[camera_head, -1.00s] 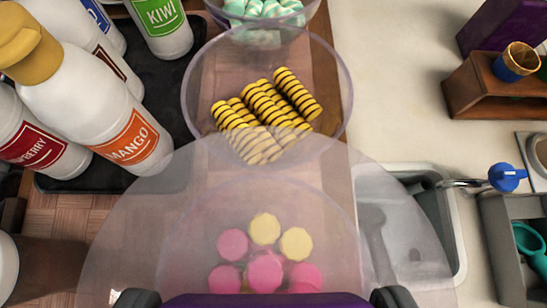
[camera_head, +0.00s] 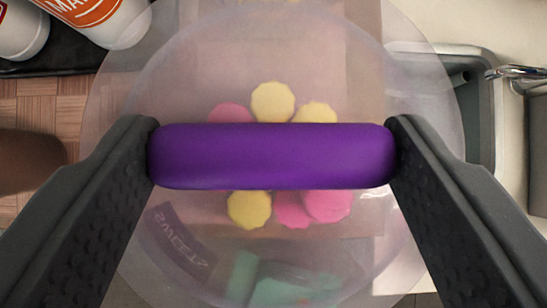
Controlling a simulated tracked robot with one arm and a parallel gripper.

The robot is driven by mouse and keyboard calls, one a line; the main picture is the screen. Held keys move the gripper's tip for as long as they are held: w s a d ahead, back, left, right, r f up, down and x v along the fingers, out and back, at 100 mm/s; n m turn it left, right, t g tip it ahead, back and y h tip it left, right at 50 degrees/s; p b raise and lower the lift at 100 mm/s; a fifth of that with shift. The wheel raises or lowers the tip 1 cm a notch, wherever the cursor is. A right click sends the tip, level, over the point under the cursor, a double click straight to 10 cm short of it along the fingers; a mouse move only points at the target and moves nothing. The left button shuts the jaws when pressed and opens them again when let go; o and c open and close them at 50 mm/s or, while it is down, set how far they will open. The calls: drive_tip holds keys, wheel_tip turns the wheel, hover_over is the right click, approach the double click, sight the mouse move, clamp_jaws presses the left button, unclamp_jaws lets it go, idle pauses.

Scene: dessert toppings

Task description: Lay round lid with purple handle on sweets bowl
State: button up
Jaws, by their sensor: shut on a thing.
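My gripper (camera_head: 272,150) is shut on the purple handle (camera_head: 272,170) of the round lid, one finger at each end. The clear round lid (camera_head: 435,75) spreads below the handle and fills the middle of the view. Through it I see the sweets bowl (camera_head: 365,105), with several pink and yellow sweets (camera_head: 272,102) in it. The lid looks roughly centred over the bowl. The handle hides the middle of the sweets. I cannot tell whether the lid touches the bowl's rim or hangs above it.
White bottles (camera_head: 110,22) stand on a black tray (camera_head: 60,62) at the upper left. A sink (camera_head: 475,110) with a metal tap (camera_head: 515,73) is on the right. A dark label (camera_head: 180,243) and blurred green shapes (camera_head: 255,280) show through the lid at the bottom.

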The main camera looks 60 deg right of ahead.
drive_tip(key=shift+f, duration=0.3)
drive_tip(key=shift+s+f+b, duration=0.1)
drive_tip(key=shift+f+b, duration=0.35)
idle(0.4)
idle(0.4)
drive_tip(key=o, duration=1.1)
drive_tip(key=shift+r, duration=0.1)
drive_tip(key=shift+r, duration=3.4)
